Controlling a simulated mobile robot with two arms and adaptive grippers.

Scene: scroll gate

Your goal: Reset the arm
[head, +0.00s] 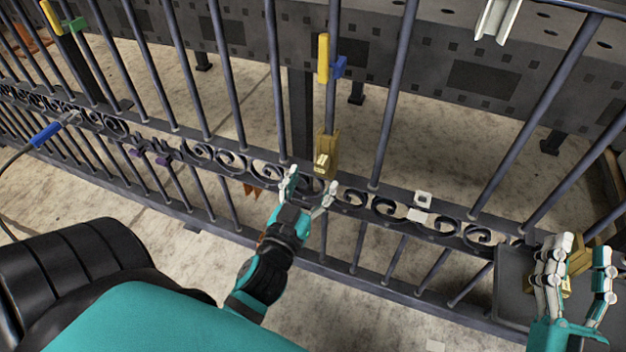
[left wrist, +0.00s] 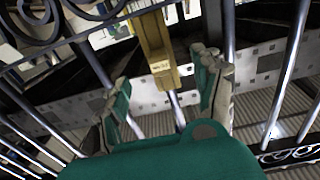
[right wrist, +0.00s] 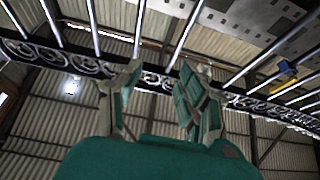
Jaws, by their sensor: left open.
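My left gripper (head: 311,181) is open in the middle of the head view, in front of the scroll gate (head: 262,168). A gold block-like fitting (head: 325,150) on a gate bar is just beyond its fingertips. In the left wrist view the same gold fitting (left wrist: 156,50) stands above the gap between the open fingers (left wrist: 165,85), and nothing is gripped. My right gripper (head: 579,250) is at the lower right of the head view with its fingers apart. In the right wrist view the gap between its fingers (right wrist: 158,78) is empty.
A dark tray (head: 510,285) and another gold piece (head: 578,262) are behind my right gripper. Yellow handles with blue (head: 324,58) and green parts (head: 52,17) sit on gate bars. A blue-handled tool (head: 45,134) is at the left. A perforated dark beam (head: 440,75) runs behind the gate.

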